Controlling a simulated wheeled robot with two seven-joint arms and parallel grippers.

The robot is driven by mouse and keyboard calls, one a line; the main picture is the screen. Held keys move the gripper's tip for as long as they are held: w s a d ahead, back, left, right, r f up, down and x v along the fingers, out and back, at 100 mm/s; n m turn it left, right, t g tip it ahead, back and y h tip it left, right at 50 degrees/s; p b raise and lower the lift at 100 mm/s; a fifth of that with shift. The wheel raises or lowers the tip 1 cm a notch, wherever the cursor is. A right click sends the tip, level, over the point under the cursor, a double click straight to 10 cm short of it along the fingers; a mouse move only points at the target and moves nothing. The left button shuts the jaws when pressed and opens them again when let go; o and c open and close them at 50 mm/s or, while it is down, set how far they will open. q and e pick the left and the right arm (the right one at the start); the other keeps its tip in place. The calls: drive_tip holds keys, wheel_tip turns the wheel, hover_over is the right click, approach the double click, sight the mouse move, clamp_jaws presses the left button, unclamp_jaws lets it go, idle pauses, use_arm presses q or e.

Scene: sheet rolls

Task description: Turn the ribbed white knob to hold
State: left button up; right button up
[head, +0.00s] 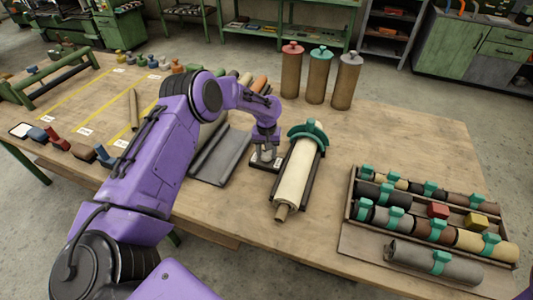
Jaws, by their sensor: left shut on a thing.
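My left gripper (265,153) points down over a small dark panel (274,168) beside the cream roll. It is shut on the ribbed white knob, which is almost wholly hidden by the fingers. I cannot read the knob's setting or the panel's marks. The cream roll (296,172) lies in a dark cradle just right of the panel, with a teal clamp (309,132) at its far end. My right gripper is out of view.
A grey sheet (222,158) lies left of the panel. Three capped upright rolls (318,80) stand at the back. A wooden tray (346,222) of clamped rolls and blocks is at the right. Small coloured blocks (84,151) and yellow lines are at the left. Table behind the tray is clear.

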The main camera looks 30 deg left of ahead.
use_arm(q)
drive_tip(key=m, duration=0.2)
drive_tip(key=m+b, duration=0.1)
drive_tip(key=shift+s+f+m, duration=0.1)
drive_tip(key=shift+f+m, duration=0.15)
drive_tip(key=shift+m, duration=0.15)
drive_tip(key=m+b, duration=0.1)
drive_tip(key=m, duration=0.2)
drive_tip(key=shift+m, duration=0.3)
drive_tip(key=m, duration=0.3)
drive_tip(key=shift+m+b, duration=0.3)
drive_tip(key=shift+b, duration=0.05)
drive_tip(key=m, duration=0.3)
drive_tip(key=shift+s+f+m+b, duration=0.1)
drive_tip(key=shift+m+b, duration=0.2)
drive_tip(key=shift+b, duration=0.05)
drive_tip(key=m, duration=0.4)
drive_tip(key=shift+m+b, duration=0.3)
drive_tip(key=shift+b, duration=0.1)
drive_tip(key=m, duration=0.3)
drive_tip(key=shift+m+b, duration=0.3)
drive_tip(key=m, duration=0.3)
drive_tip(key=shift+b, duration=0.3)
drive_tip(key=shift+m, duration=2.1)
